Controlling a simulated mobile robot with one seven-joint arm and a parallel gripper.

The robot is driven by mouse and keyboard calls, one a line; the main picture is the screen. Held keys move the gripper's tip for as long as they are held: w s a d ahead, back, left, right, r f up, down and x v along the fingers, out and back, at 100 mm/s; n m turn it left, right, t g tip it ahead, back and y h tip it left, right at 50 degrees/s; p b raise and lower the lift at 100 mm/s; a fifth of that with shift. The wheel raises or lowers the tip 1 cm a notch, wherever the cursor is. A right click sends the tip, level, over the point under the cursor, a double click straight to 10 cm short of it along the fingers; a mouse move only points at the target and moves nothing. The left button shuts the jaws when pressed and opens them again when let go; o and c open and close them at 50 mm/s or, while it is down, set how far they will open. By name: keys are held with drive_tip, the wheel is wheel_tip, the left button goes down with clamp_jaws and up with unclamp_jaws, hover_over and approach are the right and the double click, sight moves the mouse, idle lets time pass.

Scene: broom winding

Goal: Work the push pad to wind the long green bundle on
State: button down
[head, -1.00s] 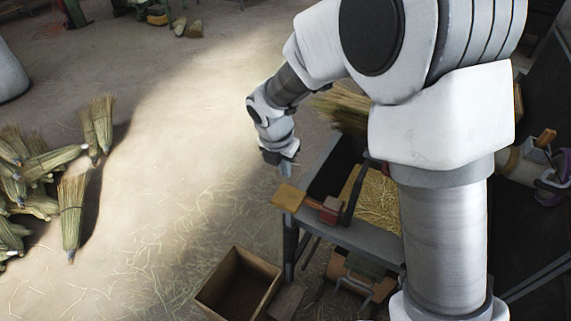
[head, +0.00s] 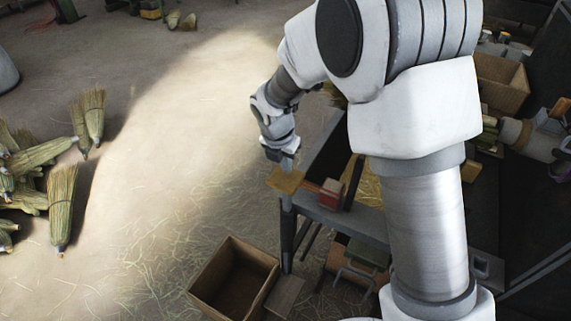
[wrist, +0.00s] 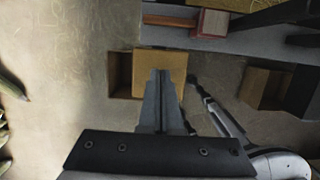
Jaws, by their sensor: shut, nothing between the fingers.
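My gripper (head: 288,164) is shut and empty, pointing down at the pad. In the wrist view its fingertips (wrist: 160,72) lie over the pad's middle; whether they touch it I cannot tell. A bit of a straw bundle (head: 336,97) shows behind my arm; most of it is hidden, and I cannot tell if it is the long green one.
An open wooden box (head: 234,281) stands on the floor below the pad. Several finished brooms (head: 62,205) lie at the left. A dark upright bar (head: 353,182) stands beside the red block.

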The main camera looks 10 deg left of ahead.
drive_tip(key=shift+f, duration=0.1)
wheel_tip(320, 180, down, 10)
drive_tip(key=b, duration=0.5)
drive_tip(key=shift+s+r+b, duration=0.1)
drive_tip(key=shift+r+b, duration=0.15)
drive_tip(key=shift+b, duration=0.1)
idle(1.1)
drive_tip(key=p+v, duration=0.3)
drive_tip(key=w+p+v, duration=0.1)
drive_tip(key=p+v, duration=0.2)
drive_tip(key=w+p+v, duration=0.1)
drive_tip(key=p+v, duration=0.1)
drive_tip(key=v, duration=0.1)
drive_tip(key=shift+d+r+p, duration=0.4)
drive_tip(key=shift+d+r, duration=0.05)
drive_tip(key=shift+r, duration=0.1)
drive_tip(key=shift+w+f, duration=0.1)
